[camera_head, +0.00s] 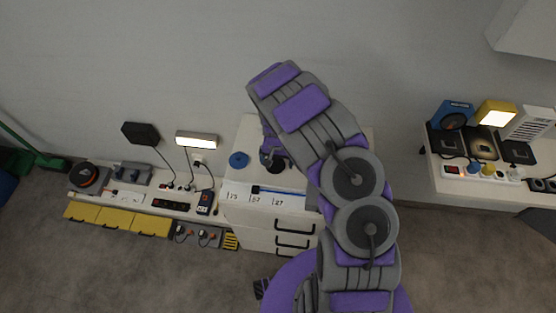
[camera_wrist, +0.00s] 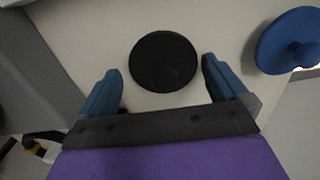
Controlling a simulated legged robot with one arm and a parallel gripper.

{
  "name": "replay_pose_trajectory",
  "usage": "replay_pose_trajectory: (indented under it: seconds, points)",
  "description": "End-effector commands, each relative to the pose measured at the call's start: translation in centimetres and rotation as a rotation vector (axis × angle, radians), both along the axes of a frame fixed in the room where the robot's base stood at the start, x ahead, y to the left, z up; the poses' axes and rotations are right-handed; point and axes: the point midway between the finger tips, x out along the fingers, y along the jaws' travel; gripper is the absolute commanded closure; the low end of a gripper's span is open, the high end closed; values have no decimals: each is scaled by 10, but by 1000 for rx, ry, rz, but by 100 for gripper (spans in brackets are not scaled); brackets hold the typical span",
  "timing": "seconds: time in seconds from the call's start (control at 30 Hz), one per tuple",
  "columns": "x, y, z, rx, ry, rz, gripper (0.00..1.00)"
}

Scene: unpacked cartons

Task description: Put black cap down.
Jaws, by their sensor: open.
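The black cap (camera_wrist: 163,62) is a round dark disc in the wrist view. It appears to lie flat on the pale top of the white cabinet (camera_head: 250,131). My gripper (camera_wrist: 161,72) is open, with one blue finger on each side of the cap and a visible gap to it on both sides. In the head view my gripper (camera_head: 274,151) points down over the cabinet top, and a dark round shape shows beneath it. My arm hides the right part of the cabinet top.
A blue round cap (camera_head: 238,160) lies left of the gripper and shows at the right in the wrist view (camera_wrist: 288,42). A numbered strip (camera_head: 262,196) runs along the cabinet's front. A low shelf with lamps and power strips (camera_head: 170,204) stands left, a loaded white shelf (camera_head: 455,188) right.

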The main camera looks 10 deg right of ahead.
Motion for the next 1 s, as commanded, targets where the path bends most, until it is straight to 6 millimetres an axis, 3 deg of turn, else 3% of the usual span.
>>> replay_pose_trajectory:
  seconds: [0.17, 0.6, 1.0]
  points:
    - [1, 0, 19, -1, -2, 2, 0]
    - [1, -6, 104, 4, -3, 0, 0]
    - [-4, -8, 131, -4, 1, 3, 0]
